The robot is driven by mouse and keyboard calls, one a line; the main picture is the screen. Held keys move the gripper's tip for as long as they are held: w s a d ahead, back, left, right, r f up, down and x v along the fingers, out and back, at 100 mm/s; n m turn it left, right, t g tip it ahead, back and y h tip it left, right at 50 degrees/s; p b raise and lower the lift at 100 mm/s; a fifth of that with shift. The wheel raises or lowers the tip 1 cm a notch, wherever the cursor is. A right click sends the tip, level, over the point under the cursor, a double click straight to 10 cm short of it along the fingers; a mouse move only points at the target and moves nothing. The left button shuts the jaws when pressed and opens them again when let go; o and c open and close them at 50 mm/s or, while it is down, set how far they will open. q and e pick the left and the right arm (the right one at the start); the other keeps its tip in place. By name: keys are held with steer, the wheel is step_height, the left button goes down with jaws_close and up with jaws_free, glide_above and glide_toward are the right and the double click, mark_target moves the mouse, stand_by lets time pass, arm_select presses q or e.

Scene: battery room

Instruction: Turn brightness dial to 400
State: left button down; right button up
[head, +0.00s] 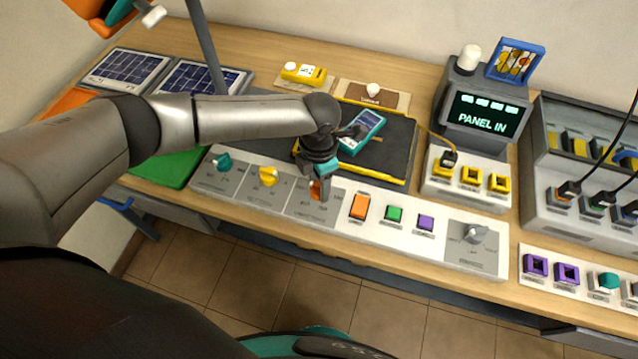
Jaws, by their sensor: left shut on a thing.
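A long white control panel (335,215) lies along the table's front edge. It carries a teal knob (223,161), a yellow knob (268,176), an orange knob (315,190) and a grey knob (475,234). My left gripper (318,188) points down at the orange knob and is shut on it. The fingers hide most of this knob, so its pointer setting cannot be told. The scale print around the knobs is too small to read surely, so I cannot confirm which is the brightness dial. My right gripper is not in view.
Orange, green and purple buttons (426,222) sit right of the gripped knob. Behind my arm lie a dark mat (395,160) with a teal meter (362,131) and solar panels (125,69). A "PANEL IN" display (485,116) and cabled sockets (565,190) stand at right.

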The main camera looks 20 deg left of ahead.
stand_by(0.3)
arm_select(q)
steer(key=shift+c, duration=1.5)
jaws_free()
step_height(320, 180, up, 15)
steer(key=shift+p, duration=0.45)
steer(key=shift+r, duration=0.1)
